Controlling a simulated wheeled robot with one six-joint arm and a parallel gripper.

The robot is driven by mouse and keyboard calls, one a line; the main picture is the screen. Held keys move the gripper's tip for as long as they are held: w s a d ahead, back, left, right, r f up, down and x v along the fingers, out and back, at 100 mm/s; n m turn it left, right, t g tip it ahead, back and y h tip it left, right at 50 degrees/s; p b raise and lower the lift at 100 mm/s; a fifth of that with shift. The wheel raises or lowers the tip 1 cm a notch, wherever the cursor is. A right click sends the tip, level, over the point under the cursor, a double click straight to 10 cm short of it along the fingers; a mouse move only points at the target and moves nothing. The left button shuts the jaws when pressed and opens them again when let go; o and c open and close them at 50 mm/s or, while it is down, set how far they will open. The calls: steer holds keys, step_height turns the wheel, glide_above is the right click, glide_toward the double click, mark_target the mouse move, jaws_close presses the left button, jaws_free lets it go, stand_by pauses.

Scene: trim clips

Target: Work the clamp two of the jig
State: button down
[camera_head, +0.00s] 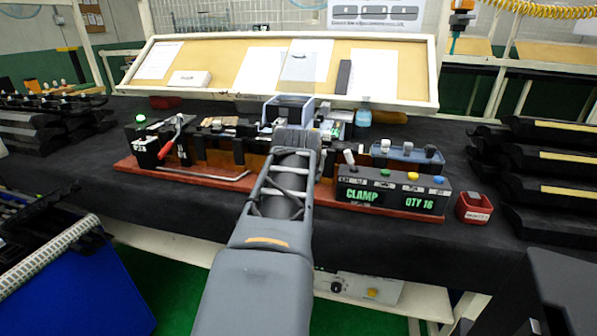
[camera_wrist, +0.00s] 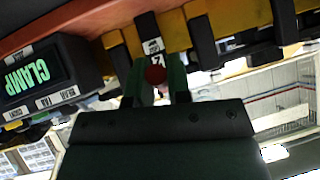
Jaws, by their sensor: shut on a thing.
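The jig stands on a red-brown base board (camera_head: 215,181) on the dark bench in the head view. In the wrist view, my gripper (camera_wrist: 156,78) has its two greenish fingers on either side of a red knob (camera_wrist: 155,74). They are shut on it. A black clamp part with a white label reading 2 (camera_wrist: 152,46) is just above the knob, against the yellow-orange rail (camera_wrist: 116,38). In the head view my arm hides this clamp and my fingertips. Another clamp with a red handle (camera_head: 165,149) shows at the jig's left end.
A control box (camera_head: 395,194) with green CLAMP and QTY 16 displays sits right of my arm; it also shows in the wrist view (camera_wrist: 40,78). A small red bin (camera_head: 473,208) and stacked black trims (camera_head: 545,160) are farther right. A slanted board (camera_head: 220,65) stands behind.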

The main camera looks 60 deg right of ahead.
steer(key=c, duration=1.1)
jaws_free()
